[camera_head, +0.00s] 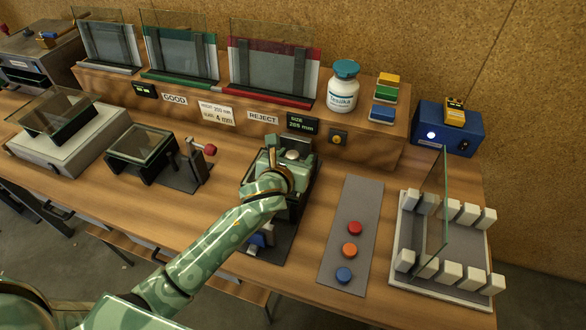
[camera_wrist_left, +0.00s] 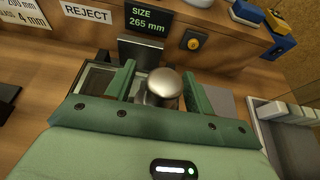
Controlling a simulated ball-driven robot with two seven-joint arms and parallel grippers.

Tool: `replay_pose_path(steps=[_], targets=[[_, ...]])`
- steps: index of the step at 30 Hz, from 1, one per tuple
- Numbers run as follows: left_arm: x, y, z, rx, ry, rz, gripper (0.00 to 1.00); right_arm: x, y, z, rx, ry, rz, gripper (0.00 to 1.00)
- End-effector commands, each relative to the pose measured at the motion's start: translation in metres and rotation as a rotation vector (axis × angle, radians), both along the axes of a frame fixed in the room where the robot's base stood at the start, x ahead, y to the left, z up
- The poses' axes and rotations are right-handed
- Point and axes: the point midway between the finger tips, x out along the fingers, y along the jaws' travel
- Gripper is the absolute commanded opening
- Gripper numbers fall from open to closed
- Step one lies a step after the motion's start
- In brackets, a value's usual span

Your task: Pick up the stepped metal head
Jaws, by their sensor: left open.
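The stepped metal head (camera_wrist_left: 165,83) is a rounded, shiny silver knob with a narrower part below it, upright in the middle of the left wrist view. My left gripper (camera_wrist_left: 160,92) is open, with one green finger on each side of the head and a gap visible between. In the head view my left gripper (camera_head: 283,168) reaches over the dark fixture in the middle of the table, and the silver head (camera_head: 291,154) shows just beyond it. The lower part of the head is hidden by the gripper. My right gripper is not in view.
A grey strip with red (camera_head: 355,228), orange and blue buttons lies to the right. Beyond it is a white rack (camera_head: 440,290) with an upright glass pane. A wooden ledge (camera_head: 370,133) runs behind, bearing a white bottle (camera_head: 342,92) and a size display (camera_wrist_left: 147,22).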

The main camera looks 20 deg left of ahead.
Motion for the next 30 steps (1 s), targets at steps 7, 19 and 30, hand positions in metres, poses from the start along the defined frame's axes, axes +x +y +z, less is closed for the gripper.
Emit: replay_pose_path(steps=[7,19,30], targets=[[0.004,0.0,-0.001,-0.001,0.0,-0.001,0.53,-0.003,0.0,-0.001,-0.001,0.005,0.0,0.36],[0.004,0.0,0.0,-0.001,-0.002,-0.001,0.0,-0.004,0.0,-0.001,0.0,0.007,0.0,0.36],[0.004,0.0,0.032,-0.002,-0.006,-0.001,0.0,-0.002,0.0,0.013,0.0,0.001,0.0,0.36]])
